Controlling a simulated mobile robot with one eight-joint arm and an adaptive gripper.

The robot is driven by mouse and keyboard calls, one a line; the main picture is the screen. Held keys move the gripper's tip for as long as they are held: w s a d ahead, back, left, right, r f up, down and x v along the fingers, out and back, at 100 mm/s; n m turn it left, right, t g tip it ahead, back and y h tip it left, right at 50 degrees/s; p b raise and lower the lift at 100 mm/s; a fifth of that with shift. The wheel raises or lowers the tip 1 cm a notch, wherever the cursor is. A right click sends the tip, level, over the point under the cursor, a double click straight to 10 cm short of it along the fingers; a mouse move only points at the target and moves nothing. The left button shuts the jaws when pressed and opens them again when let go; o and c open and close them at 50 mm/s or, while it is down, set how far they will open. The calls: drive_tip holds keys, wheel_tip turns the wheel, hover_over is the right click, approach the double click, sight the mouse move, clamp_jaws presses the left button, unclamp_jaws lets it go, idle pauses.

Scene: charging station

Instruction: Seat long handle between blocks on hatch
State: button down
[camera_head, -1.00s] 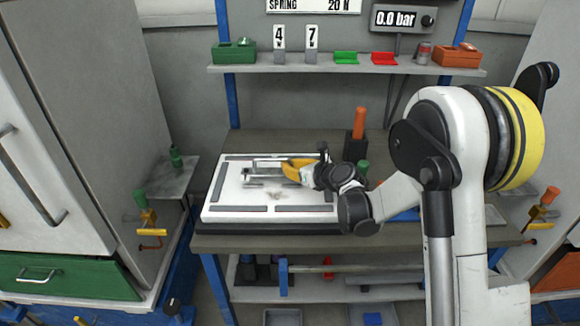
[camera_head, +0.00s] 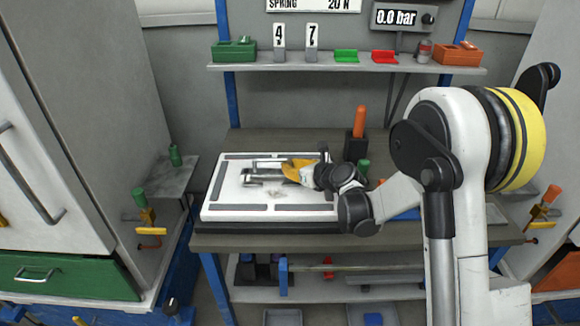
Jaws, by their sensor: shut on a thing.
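The white hatch panel (camera_head: 228,199), edged with grey strips, lies on the workbench. The long grey handle (camera_head: 262,177) lies low over the middle of the hatch, reaching left from my gripper. My gripper (camera_head: 287,171), with yellow fingers, is shut on the handle's right part. Small dark blocks show near the handle's left end, but they are too small to tell whether the handle sits between them or above them. My fingers and wrist hide the handle's right end.
The workbench (camera_head: 330,140) has an orange-handled tool (camera_head: 360,122) in a dark holder behind my wrist. A shelf (camera_head: 300,68) with green and orange boxes and number tags is above. A grey cabinet stands at the left.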

drive_tip(key=shift+f+b, duration=0.55)
drive_tip(key=shift+f, duration=0.65)
drive_tip(key=c, duration=1.5)
unclamp_jaws()
drive_tip(key=v, duration=1.2)
drive_tip(key=shift+r, duration=0.15)
